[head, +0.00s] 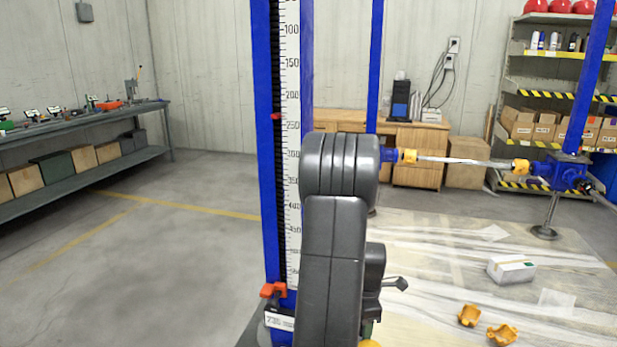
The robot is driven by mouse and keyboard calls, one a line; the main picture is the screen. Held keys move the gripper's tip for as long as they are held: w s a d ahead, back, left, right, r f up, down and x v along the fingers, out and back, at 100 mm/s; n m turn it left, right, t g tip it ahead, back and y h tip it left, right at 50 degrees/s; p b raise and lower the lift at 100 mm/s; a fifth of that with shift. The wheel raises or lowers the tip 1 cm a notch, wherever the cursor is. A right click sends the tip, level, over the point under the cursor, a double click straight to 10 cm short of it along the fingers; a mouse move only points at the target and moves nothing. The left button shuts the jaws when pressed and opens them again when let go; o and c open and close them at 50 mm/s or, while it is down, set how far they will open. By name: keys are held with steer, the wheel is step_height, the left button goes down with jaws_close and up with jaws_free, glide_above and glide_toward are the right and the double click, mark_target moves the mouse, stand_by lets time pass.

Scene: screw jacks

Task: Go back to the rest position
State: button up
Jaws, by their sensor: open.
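My dark grey arm rises in the middle of the head view and folds over at its top. My gripper (398,284) shows only in part, low and just right of the arm link. Its jaws are open, and I see nothing held between them. The arm hides the rest of the wrist. It stands in front of a blue post (264,120) with a white millimetre scale (292,110).
A blue screw jack (566,172) stands at right, joined by a shaft (465,161) with yellow couplings. Orange-yellow coupling pieces (502,334) and a white box (511,269) lie on the sheeted floor. A workbench (80,120) stands left; floor (150,250) before it is clear.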

steer(key=m, duration=0.8)
steer(key=shift+p, duration=0.35)
steer(key=m, duration=0.3)
steer(key=shift+m, duration=0.4)
steer(key=shift+m+p, duration=0.5)
steer(key=shift+m, duration=1.5)
